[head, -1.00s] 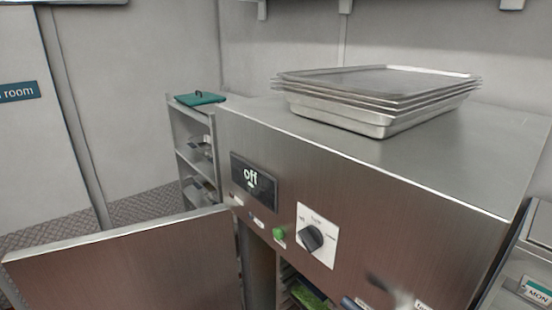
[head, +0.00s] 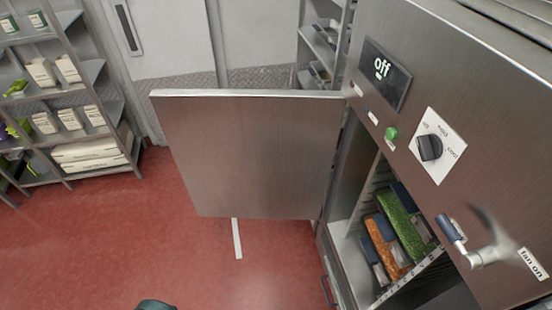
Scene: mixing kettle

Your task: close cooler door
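The cooler (head: 420,70) is a brushed steel cabinet at the right of the head view. Its door (head: 250,150) stands wide open, swung out to the left, hinged at the cabinet's left front edge. The open front shows a rack inside with green and orange filled packs (head: 395,225). The display (head: 384,72) on the cabinet reads "off". A small dark rounded thing (head: 156,304) shows at the bottom edge, too cut off to identify.
A metal lever (head: 490,240) sticks out from the cooler front, near a dark knob (head: 430,147) and a green button (head: 392,132). A shelf rack (head: 70,110) with boxes stands at the left. The red floor (head: 120,240) before the door is clear.

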